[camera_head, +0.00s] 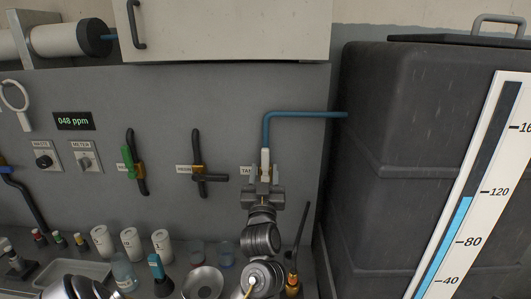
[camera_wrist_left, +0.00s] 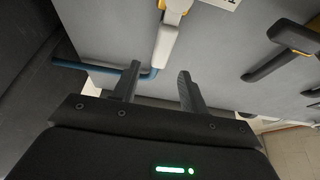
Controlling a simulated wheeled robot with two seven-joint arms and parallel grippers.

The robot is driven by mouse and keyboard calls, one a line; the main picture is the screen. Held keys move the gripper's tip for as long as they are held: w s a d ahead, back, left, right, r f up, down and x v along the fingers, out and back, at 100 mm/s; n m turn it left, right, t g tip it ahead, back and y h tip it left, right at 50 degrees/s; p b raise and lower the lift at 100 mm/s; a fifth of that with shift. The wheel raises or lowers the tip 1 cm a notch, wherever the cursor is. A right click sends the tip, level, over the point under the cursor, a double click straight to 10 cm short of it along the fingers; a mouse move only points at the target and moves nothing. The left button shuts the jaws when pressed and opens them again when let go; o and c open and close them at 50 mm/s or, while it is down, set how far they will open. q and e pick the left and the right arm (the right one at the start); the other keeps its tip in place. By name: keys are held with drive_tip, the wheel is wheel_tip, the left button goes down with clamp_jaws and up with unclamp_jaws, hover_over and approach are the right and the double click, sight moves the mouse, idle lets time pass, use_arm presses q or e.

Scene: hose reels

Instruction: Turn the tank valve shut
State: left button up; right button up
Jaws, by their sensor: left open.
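The tank valve has a pale lever (camera_head: 265,158) that hangs in line with the blue pipe (camera_head: 305,114) on the grey wall panel. In the left wrist view the lever (camera_wrist_left: 164,46) joins a yellow valve body (camera_wrist_left: 178,8). My left gripper (camera_head: 263,174) is open in front of this valve, with one finger to each side of the lever in the head view. In the left wrist view the gripper (camera_wrist_left: 157,74) has the lever's end in line with its gap; contact cannot be told. The gripper hides the valve body in the head view. My right gripper is not in view.
A valve with a black handle (camera_head: 208,178) and one with a green handle (camera_head: 127,156) are to the left. A dark tank (camera_head: 400,130) with a level gauge (camera_head: 480,190) stands right. Several jars, bottles and a bowl (camera_head: 203,283) crowd the bench below.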

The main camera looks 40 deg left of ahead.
sight(265, 156)
use_arm(q)
drive_tip(key=p+x, duration=0.1)
drive_tip(key=x, duration=0.5)
drive_tip(key=shift+w+a+r+p, duration=0.15)
drive_tip(key=shift+w+a+p, duration=0.15)
drive_tip(key=shift+w+a, duration=0.1)
drive_tip(key=shift+d, duration=0.1)
clamp_jaws()
